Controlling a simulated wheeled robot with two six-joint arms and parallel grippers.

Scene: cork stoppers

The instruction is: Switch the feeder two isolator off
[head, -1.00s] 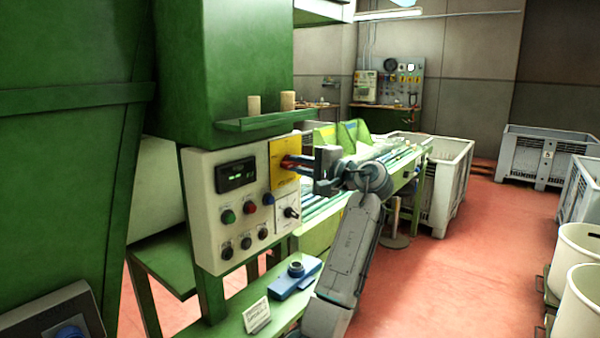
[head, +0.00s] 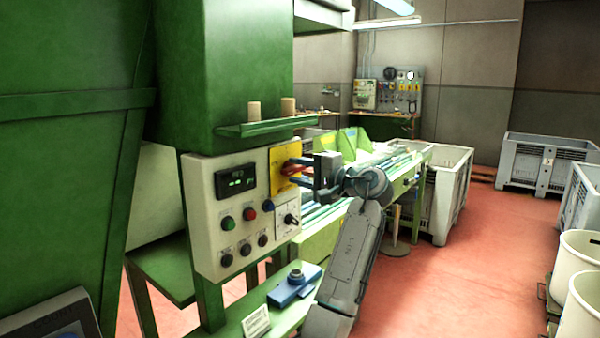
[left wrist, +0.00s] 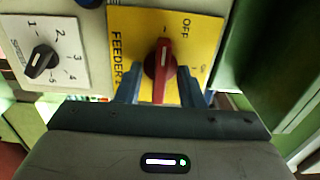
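The feeder two isolator is a red handle (head: 291,168) on a yellow plate (head: 279,185) at the right edge of the pale control panel. The left wrist view shows the handle (left wrist: 161,68) with a white line on its upper end, and the yellow plate (left wrist: 132,28) lettered FEEDER and OFF. The line points up the picture, left of the OFF lettering. My left gripper (head: 301,171) is at the handle; its blue fingers (left wrist: 162,92) stand apart, one on each side of the handle, with slim gaps. My right gripper is out of view.
A white dial plate (left wrist: 50,50) with a black knob sits beside the yellow plate. The panel (head: 203,205) also carries a display, coloured buttons and black knobs. A blue device (head: 295,286) and a small card (head: 256,322) lie on the green shelf below.

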